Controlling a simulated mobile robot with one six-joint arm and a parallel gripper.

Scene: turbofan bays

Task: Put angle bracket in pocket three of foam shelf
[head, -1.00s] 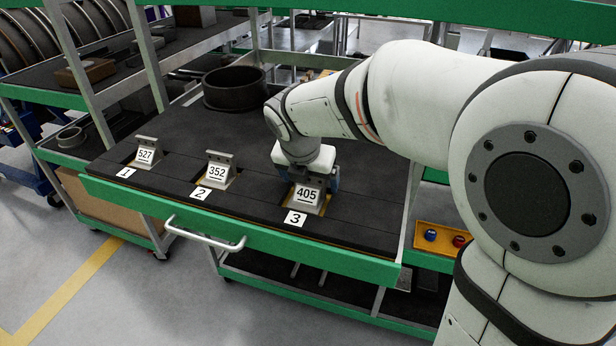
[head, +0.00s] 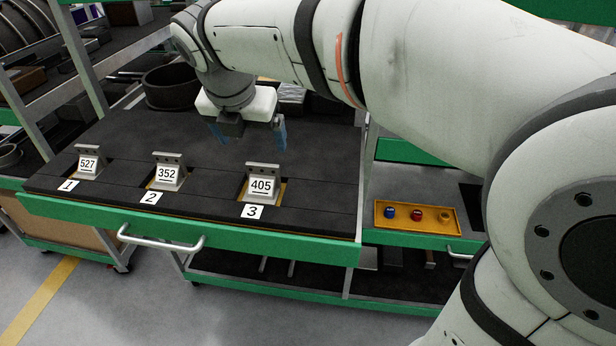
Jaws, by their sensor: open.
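The foam shelf (head: 200,205) is dark, with three pockets labelled 1, 2 and 3 along its front edge. An angle bracket marked 405 (head: 262,184) sits in pocket three, above the label 3 (head: 252,212). A bracket marked 352 (head: 168,172) sits in pocket two and one marked 527 (head: 88,162) in pocket one. My gripper (head: 250,140) is open and empty. It hangs above the foam behind the 405 bracket, apart from it, with its blue fingertips spread.
A dark ring (head: 170,88) stands at the back of the shelf. A yellow tray (head: 418,217) with blue, red and yellow pieces lies to the right. A white handle (head: 160,240) juts out from the green front rail.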

